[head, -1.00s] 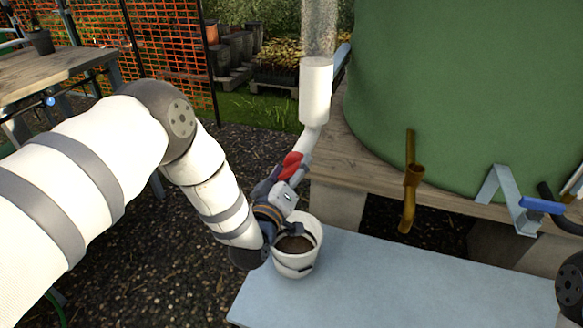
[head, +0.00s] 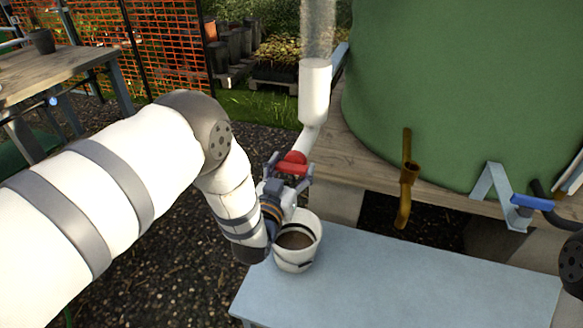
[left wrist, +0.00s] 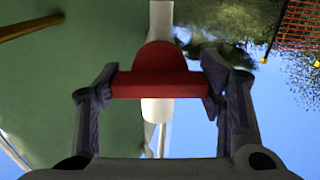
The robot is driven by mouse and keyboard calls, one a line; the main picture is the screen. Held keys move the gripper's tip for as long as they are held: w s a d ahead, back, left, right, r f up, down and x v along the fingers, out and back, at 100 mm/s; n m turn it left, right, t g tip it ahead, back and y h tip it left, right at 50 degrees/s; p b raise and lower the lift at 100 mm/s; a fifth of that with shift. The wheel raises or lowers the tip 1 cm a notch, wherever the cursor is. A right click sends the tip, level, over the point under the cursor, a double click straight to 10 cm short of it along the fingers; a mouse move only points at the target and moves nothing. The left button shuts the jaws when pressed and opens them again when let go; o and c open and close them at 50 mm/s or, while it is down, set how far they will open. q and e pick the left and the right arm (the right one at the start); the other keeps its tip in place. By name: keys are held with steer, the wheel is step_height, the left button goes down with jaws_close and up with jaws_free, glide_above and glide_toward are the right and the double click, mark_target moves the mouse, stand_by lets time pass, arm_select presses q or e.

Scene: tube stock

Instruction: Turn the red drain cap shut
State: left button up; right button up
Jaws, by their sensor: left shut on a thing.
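The red drain cap (head: 294,162) sits at the lower end of the white pipe (head: 314,92), above the bucket. It has a red crossbar handle, which shows wide in the left wrist view (left wrist: 160,84). My left gripper (head: 293,172) is shut on the cap, one finger at each end of the handle. The pipe shows behind the cap in the left wrist view. My right gripper is not in view; only a dark piece, probably of my right arm, shows at the right edge of the head view.
A white bucket (head: 300,257) with dark brown contents stands on the pale blue bench (head: 400,285), right beside my left wrist. A large green tank (head: 460,90) stands on planks at the right. A brass tap (head: 408,180) and a blue-handled valve (head: 533,202) stick out in front of it.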

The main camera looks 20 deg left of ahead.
arm_select(q)
steer(key=shift+m, duration=0.3)
steer(key=o, duration=1.2)
steer(key=shift+c, duration=0.2)
steer(key=s, duration=1.2)
steer(key=shift+a, duration=0.2)
